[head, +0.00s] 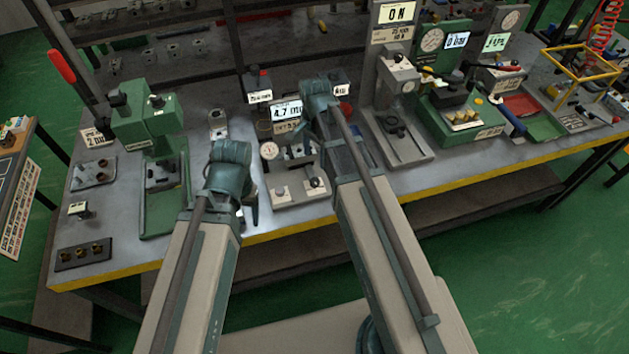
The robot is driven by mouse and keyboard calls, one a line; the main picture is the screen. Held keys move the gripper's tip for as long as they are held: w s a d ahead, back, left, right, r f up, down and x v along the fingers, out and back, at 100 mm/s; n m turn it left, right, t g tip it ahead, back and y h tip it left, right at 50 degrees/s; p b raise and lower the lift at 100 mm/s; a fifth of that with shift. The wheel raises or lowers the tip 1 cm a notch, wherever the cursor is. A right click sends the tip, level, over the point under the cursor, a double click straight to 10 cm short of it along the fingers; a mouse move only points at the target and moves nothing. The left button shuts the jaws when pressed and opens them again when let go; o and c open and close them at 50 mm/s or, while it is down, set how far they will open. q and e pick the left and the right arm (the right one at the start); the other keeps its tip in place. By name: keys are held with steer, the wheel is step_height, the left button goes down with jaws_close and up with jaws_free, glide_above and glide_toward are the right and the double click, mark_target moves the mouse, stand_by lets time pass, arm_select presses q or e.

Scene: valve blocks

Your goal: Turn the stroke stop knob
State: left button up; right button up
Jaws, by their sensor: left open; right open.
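A grey metering station (298,190) stands at the table's middle, with a round dial gauge (269,150) and a display (286,110) that reads about 4.7 mm. On its front part are a black knob (316,183) and a pale round part (280,191). I cannot tell which part is the stroke stop knob. My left gripper (250,208) is open, low beside the station's left side. My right gripper (298,133) is open, over the station's back right. Its fingers are mostly hidden by the wrist, and I cannot tell whether they touch anything.
A green press (152,140) with a red-handled lever (62,66) stands at the left. A grey gauge stand (398,130) and a green fixture (460,112) stand at the right. The table's yellow front edge (130,275) runs below my arms.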

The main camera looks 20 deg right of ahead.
mark_target(315, 181)
step_height(315, 181, down, 11)
steer(key=b, duration=1)
steer(key=shift+f, duration=0.2)
jaws_close()
